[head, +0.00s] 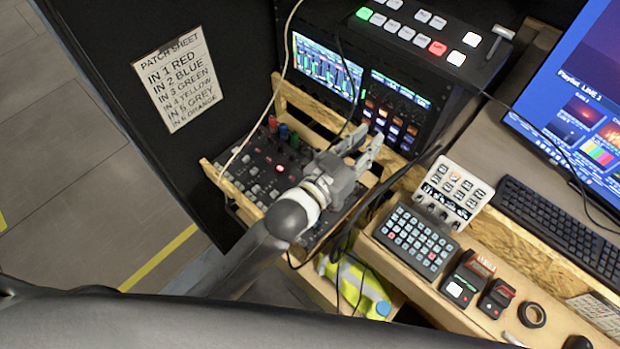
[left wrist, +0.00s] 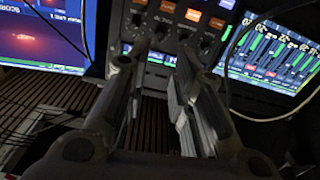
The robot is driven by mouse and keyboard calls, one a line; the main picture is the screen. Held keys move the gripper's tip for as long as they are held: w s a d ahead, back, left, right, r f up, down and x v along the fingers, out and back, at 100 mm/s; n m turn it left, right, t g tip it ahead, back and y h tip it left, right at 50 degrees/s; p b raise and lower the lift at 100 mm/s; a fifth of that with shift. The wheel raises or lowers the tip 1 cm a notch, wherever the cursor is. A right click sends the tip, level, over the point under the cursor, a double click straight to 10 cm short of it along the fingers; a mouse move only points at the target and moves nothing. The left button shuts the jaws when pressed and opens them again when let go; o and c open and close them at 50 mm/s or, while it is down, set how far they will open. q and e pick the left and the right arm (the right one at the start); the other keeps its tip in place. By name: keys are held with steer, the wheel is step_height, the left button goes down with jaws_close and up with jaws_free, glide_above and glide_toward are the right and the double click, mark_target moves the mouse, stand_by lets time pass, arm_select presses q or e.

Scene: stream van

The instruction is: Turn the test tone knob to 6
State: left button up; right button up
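A dark rack panel (head: 392,108) with rows of small knobs and lit orange, white and blue buttons stands behind the wooden rail in the head view. In the left wrist view several dark knobs (left wrist: 160,31) sit in a row below the lit buttons. I cannot read their labels or settings, so I cannot tell which is the test tone knob. My left gripper (head: 361,143) points at this panel from the front. In the left wrist view its two fingers (left wrist: 156,68) are apart with nothing between them, just short of the panel's lower part. My right gripper is not in view.
A mixer (head: 262,170) with coloured plugs lies beneath my left arm. A level-meter screen (head: 327,68) is beside the panel. A wooden rail (head: 308,112) and loose cables cross in front. A button pad (head: 415,240) and keyboard (head: 560,225) are at right.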

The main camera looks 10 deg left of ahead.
arm_select(q)
steer(key=s+a+f+n+g+y, duration=0.2)
steer(key=s+a+f+g+y, duration=0.1)
steer(key=a+f, duration=0.5)
steer(key=shift+s+a+f+g+y, duration=0.3)
steer(key=shift+s+a+y, duration=0.3)
steer(key=shift+a+y, duration=0.6)
